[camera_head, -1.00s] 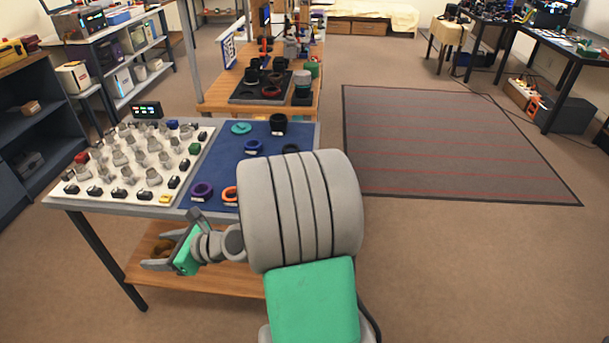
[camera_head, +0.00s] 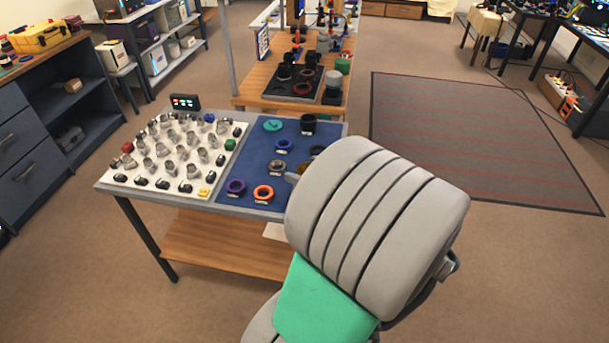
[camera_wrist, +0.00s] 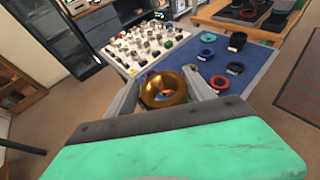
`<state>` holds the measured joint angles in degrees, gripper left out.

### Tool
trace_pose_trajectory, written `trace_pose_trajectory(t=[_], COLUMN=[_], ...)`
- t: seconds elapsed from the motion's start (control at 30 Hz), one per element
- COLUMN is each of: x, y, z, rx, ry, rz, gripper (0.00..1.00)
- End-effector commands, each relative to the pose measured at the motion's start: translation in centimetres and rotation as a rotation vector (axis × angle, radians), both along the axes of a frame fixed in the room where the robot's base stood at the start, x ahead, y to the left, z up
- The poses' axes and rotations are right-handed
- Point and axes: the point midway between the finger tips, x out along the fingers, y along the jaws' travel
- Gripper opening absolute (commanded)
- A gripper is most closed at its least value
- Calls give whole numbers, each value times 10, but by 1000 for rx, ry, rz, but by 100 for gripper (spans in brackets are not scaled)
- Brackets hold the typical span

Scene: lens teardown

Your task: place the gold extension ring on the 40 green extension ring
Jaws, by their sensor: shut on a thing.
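The gold extension ring (camera_wrist: 176,98) is between the two fingers of my gripper (camera_wrist: 163,82), which is shut on it in the wrist view. Its opening faces the wrist camera and shows an orange ring beyond. A green ring (camera_head: 272,125) lies on the far part of the blue mat; it also shows in the wrist view (camera_wrist: 208,38). I cannot read a size on it. The held ring is apart from the green ring, on the near side of the mat.
The blue mat (camera_head: 256,152) also bears purple (camera_head: 236,187), orange (camera_head: 263,192), brown (camera_head: 277,167), blue (camera_head: 283,145) and black (camera_head: 308,123) rings. A white board (camera_head: 216,136) with several small parts is to the left. A wooden bench (camera_head: 255,92) stands behind.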

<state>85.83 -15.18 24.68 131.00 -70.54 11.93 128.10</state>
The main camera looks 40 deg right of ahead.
Motion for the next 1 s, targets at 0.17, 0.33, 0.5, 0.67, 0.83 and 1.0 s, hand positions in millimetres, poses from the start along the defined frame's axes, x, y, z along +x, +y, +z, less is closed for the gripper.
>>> trace_pose_trajectory(t=[0.17, 0.33, 0.5, 0.67, 0.83, 1.0], x=[43, 69, 81, 84, 84, 84], y=[-30, -51, -61, -64, -64, -64], z=[-26, -64, -80, -104, -116, -116], rx=[2, 4, -1, 4, -1, -1], ry=[1, 0, 0, 1, -1, 0], rz=[8, 3, 1, -1, 0, 0], gripper=[17, 17, 17, 17, 17, 17])
